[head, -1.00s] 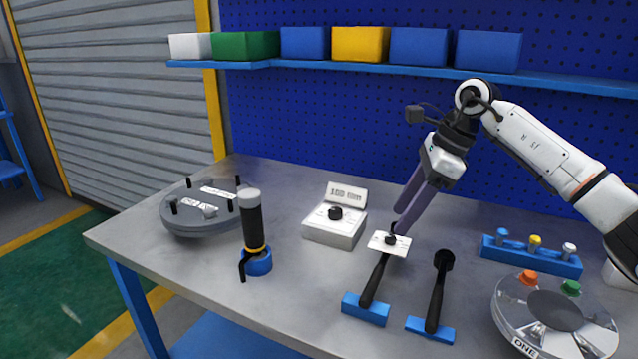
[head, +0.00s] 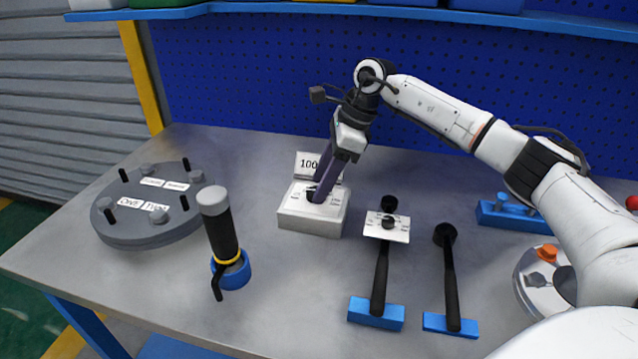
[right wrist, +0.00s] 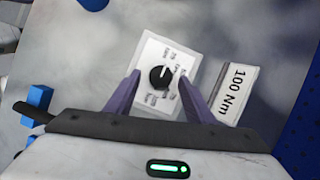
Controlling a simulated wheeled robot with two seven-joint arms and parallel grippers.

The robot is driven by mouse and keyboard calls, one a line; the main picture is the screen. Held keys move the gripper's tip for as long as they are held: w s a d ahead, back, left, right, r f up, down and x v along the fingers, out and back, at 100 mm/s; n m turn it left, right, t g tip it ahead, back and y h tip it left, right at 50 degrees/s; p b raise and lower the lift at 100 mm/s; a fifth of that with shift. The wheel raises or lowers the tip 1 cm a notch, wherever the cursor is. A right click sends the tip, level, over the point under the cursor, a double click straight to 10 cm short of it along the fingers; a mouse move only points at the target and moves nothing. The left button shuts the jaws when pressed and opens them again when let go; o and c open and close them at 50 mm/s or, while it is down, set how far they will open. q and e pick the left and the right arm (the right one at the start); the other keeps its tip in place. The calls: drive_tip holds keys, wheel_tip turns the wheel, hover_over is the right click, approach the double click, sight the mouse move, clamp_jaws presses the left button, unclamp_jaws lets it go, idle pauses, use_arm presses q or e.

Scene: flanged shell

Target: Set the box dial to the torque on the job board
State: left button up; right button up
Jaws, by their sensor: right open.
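The white torque box (head: 311,220) stands on the bench, with a sign (head: 306,165) at its back. In the right wrist view the sign (right wrist: 236,92) reads "100 Nm". The black dial (right wrist: 161,76) sits on the box's white face (right wrist: 150,50) among small printed labels, too blurred to read. My right gripper (head: 320,195) is over the box, its purple fingers on either side of the dial. In the right wrist view the gripper (right wrist: 162,88) is open, with a gap between each finger and the dial. My left gripper is not in view.
A wrench with a white dial plate (head: 386,228) lies right of the box, beside another black wrench (head: 450,285). A black-handled tool (head: 222,235) stands in a blue holder at left, near a grey flanged disc (head: 150,232). A blue rack (head: 515,216) is at right.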

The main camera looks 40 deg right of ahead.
drive_tip(key=shift+w+a+f, duration=0.2)
drive_tip(key=shift+f, duration=0.4)
drive_tip(key=c, duration=1.1)
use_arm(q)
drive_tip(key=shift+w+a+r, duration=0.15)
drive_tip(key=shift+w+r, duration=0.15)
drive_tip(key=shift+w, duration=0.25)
use_arm(e)
drive_tip(key=shift+o, duration=0.2)
